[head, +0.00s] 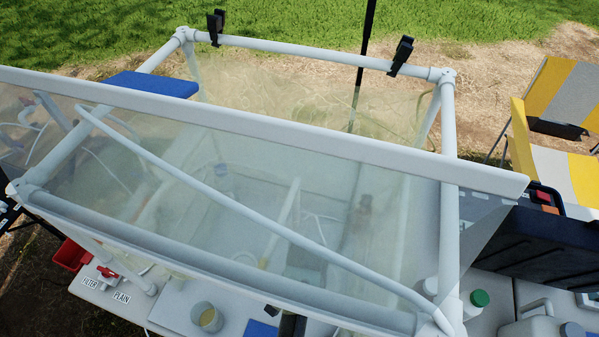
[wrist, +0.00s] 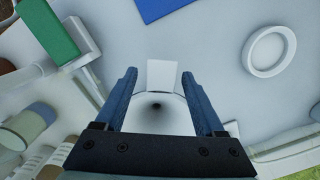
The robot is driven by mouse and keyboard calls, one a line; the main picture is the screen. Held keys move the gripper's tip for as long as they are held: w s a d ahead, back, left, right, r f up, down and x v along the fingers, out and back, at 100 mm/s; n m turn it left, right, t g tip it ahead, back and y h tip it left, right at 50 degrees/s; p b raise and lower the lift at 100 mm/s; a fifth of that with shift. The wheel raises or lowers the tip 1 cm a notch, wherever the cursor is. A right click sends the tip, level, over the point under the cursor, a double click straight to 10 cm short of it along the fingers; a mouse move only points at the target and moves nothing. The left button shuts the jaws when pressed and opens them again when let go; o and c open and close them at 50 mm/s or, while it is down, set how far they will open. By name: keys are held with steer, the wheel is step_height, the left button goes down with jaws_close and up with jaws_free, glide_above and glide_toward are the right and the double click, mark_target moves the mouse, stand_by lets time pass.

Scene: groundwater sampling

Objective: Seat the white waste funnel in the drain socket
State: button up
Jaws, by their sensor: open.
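In the wrist view my gripper (wrist: 160,76) is open, with one blue finger on each side of the white funnel (wrist: 172,118). The funnel shows a round bowl with a dark hole in the middle and a flat white tab at its far edge. The tab lies between the fingertips; I cannot tell whether either finger touches it. A raised white ring (wrist: 291,50), which looks like the drain socket, lies to the upper right on the pale surface, apart from the funnel. In the head view I cannot make out the funnel, the socket or my gripper clearly.
A white pipe frame (head: 449,200) with a hazy clear panel (head: 200,150) covers the work area in the head view. A beige cup (head: 208,317) and a green-capped bottle (head: 480,298) stand in front. The wrist view shows a green block (wrist: 48,32) and a blue pad (wrist: 160,8).

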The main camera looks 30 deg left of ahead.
step_height(320, 180, up, 11)
steer(key=w, duration=0.1)
steer(key=shift+d, duration=0.15)
stand_by(0.5)
